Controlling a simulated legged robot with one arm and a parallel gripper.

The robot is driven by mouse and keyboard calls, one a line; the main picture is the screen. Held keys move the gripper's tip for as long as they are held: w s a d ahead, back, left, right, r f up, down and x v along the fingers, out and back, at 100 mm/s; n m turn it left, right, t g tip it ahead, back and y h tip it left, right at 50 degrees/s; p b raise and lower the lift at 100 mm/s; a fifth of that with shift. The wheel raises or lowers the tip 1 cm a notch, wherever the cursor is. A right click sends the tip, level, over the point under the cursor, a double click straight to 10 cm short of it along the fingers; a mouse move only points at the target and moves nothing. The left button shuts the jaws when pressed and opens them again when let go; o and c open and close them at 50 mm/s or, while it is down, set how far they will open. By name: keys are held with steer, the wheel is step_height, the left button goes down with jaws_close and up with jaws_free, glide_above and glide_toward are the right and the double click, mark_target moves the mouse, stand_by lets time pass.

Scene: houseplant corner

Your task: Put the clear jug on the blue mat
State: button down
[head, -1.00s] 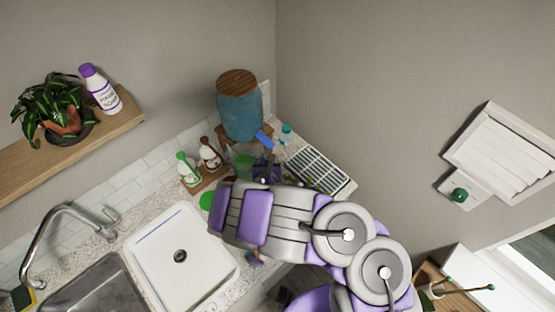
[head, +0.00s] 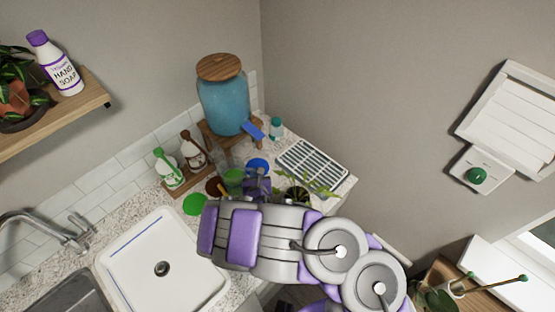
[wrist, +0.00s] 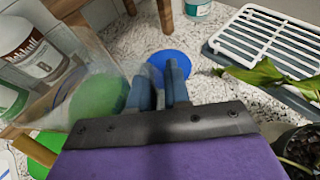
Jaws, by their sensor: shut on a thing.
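The clear jug (head: 226,163) has see-through walls and something green low inside it. In the wrist view the jug (wrist: 112,72) fills the left side, beside my fingers. My gripper (head: 260,178) is shut on it; the fingers (wrist: 160,86) are close together and the part they grip is mostly hidden. The blue mat (head: 257,163) is a small round disc on the counter, just beyond my gripper. In the wrist view the blue mat (wrist: 172,60) shows bare behind the fingertips. Whether the jug touches the counter I cannot tell.
A green round mat (head: 195,204) and a dark red one (head: 214,187) lie left. Two bottles stand on a wooden tray behind. A blue dispenser (head: 223,100) stands at the back, a white rack (head: 313,164) and potted plant (head: 298,194) right. The sink (head: 160,262) is front left.

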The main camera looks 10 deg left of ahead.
steer(key=w+d+b, duration=0.1)
steer(key=w+b, duration=0.1)
steer(key=w+d+b, duration=0.1)
steer(key=w+b, duration=0.1)
steer(key=w, duration=0.1)
steer(key=w+d+b, duration=0.1)
steer(key=w+b, duration=0.1)
steer(key=shift+w+f, duration=0.35)
steer(key=shift+f, duration=0.05)
steer(key=shift+w+d+r+b, duration=0.15)
steer(key=shift+w+d+b, duration=0.15)
steer(key=shift+w+b, duration=0.5)
steer(key=shift+b, duration=0.1)
steer(key=w+b, duration=0.3)
steer(key=shift+d+f+b, duration=0.3)
steer(key=shift+d+f, duration=0.05)
steer(key=shift+f, duration=0.05)
steer(key=shift+f+b, duration=0.2)
steer(key=shift+b, duration=0.2)
steer(key=shift+s+d+b, duration=0.1)
steer(key=shift+d+b, duration=0.2)
steer(key=shift+b, duration=0.1)
steer(key=shift+a, duration=0.2)
steer(key=c, duration=1.4)
jaws_free()
steer(key=o, duration=0.3)
steer(key=shift+d, duration=0.1)
